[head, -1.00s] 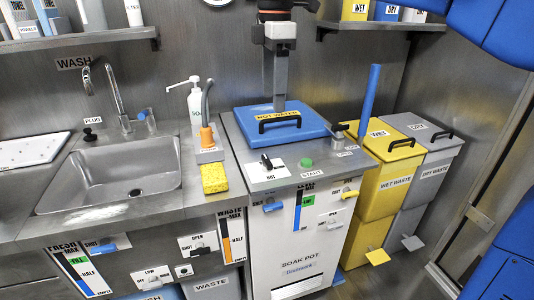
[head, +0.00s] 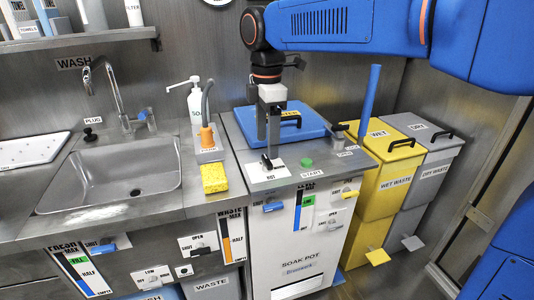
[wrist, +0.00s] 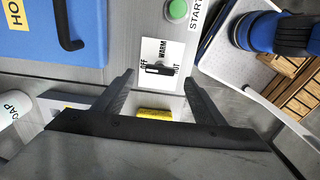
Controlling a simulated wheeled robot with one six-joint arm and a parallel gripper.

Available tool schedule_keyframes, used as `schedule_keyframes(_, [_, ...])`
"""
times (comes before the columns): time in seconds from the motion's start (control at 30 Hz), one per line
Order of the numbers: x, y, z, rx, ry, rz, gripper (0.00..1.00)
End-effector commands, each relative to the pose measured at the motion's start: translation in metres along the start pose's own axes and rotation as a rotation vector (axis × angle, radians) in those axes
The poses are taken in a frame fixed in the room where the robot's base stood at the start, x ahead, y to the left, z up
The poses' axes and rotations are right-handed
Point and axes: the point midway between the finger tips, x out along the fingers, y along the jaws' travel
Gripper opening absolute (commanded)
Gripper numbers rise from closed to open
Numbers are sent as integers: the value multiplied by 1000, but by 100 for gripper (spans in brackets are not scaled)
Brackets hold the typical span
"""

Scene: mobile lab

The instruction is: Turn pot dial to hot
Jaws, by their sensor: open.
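The pot dial (wrist: 158,70) is a small black knob on a white plate (wrist: 172,50) marked OFF, WARM and HOT in the wrist view. In the head view the dial (head: 266,162) sits on the front left of the soak pot's steel top. My gripper (head: 268,150) points down just above the dial, its fingers partly overlapping it in this view. In the wrist view my gripper (wrist: 158,80) is open, with one finger on each side of the dial and nothing held. Whether a finger touches the dial I cannot tell.
The blue hot water lid (head: 310,122) with a black handle lies behind the dial. A green START button (head: 306,162) is to its right. A yellow sponge (head: 214,178) and a soap bottle (head: 195,108) stand to the left. A blue upright handle (head: 370,100) rises at the right.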

Motion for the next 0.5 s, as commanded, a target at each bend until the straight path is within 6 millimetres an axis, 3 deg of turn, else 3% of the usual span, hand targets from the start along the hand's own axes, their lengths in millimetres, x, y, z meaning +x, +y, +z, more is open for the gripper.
schedule_keyframes(0.2, [32,0,0,0,0,-2,64])
schedule_keyframes(0.5, [47,0,0,0,0,0,64])
